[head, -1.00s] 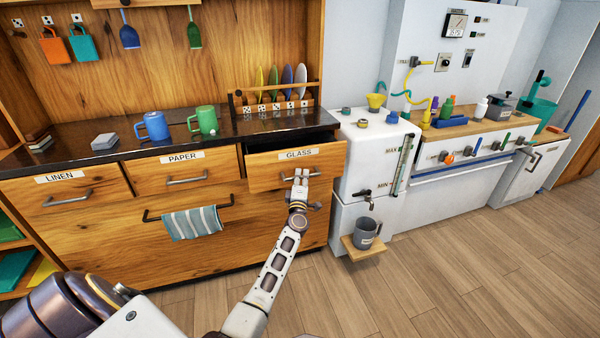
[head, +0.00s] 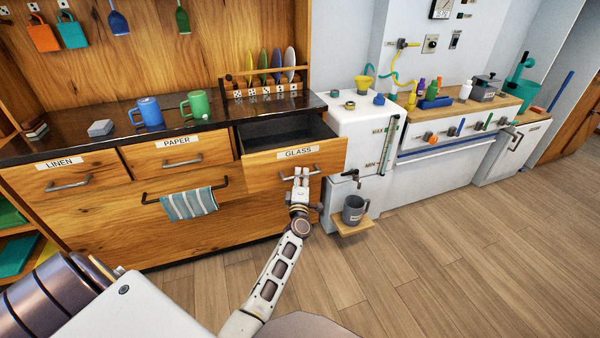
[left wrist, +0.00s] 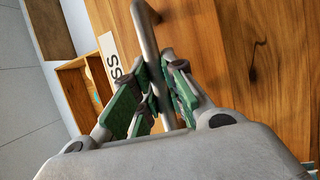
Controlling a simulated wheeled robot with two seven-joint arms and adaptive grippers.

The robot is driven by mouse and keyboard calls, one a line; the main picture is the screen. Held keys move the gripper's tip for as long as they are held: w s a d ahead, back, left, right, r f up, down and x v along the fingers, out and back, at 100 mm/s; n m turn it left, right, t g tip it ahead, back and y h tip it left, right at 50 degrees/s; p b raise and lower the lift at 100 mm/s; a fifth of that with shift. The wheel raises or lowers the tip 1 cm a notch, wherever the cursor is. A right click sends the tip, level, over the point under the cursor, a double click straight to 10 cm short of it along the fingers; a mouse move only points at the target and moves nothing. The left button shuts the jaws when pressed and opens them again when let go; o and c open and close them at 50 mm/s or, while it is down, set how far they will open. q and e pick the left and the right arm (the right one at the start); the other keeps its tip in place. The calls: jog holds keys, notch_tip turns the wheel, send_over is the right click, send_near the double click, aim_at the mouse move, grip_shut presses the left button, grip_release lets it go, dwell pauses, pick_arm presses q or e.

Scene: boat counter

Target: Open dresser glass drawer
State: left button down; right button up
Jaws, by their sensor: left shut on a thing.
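The GLASS drawer (head: 262,170) is pulled well out of the wooden dresser, and its dark interior (head: 280,133) shows in the head view. It looks empty where I can see in. My left gripper (head: 300,177) is shut on the drawer's metal bar handle (head: 284,175). In the left wrist view the green-padded fingers (left wrist: 155,95) close around the grey handle (left wrist: 149,45), with part of the GLASS label (left wrist: 109,60) beside it. My right gripper is not in view.
The LINEN drawer (head: 90,176) and PAPER drawer (head: 178,160) are closed. A striped towel (head: 189,203) hangs on a rail below. A white tank (head: 352,135) stands right of the open drawer, with a grey mug (head: 353,210) on a small shelf. The wooden floor (head: 440,240) is clear.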

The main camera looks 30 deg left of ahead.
pick_arm(q)
jog(key=shift+s+d, duration=0.15)
jog(key=c, duration=1.5)
grip_release()
jog(key=shift+o, duration=0.2)
jog(key=shift+s+d, duration=0.1)
jog(key=shift+s, duration=0.05)
